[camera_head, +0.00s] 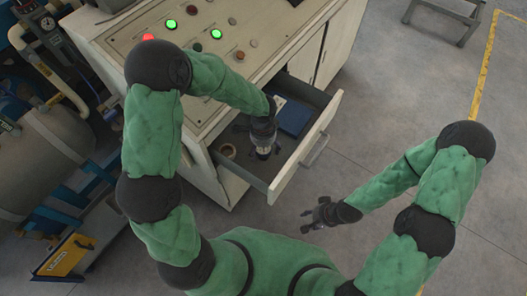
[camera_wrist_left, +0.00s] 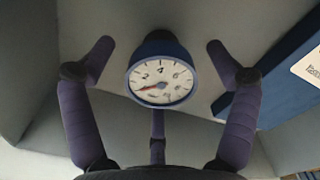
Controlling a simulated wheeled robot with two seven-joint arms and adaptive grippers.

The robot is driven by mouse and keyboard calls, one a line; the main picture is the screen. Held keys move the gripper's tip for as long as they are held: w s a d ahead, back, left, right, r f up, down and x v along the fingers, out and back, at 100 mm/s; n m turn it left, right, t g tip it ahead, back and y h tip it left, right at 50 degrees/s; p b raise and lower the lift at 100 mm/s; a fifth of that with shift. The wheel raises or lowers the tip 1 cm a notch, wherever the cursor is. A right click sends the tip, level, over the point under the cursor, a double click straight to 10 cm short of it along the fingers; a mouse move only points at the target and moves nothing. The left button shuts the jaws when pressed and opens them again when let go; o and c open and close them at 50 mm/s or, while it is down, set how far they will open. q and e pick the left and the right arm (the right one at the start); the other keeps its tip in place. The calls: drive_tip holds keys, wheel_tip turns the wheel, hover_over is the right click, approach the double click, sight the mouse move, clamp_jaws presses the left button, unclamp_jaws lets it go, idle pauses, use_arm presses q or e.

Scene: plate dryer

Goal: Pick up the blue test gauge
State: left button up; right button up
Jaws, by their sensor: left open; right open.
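The blue test gauge (camera_wrist_left: 160,50) has a round white dial with a needle and numbers. It sits in the open drawer (camera_head: 292,165) of the control cabinet. My left gripper (camera_head: 262,146) reaches down into this drawer. In the left wrist view its fingers are open, spread on both sides of the gauge, with gaps between them and it. In the head view, the gripper partly hides the gauge. My right gripper (camera_head: 318,216) is open and empty, outside the drawer over the floor.
A blue box (camera_head: 294,116) lies right of the gauge in the drawer; a roll of tape (camera_head: 228,151) lies to its left. The cabinet's panel (camera_head: 258,28) has lit green and red buttons. The drawer walls surround my left gripper.

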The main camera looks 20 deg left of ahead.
use_arm(q)
drive_tip(key=c, duration=1.4)
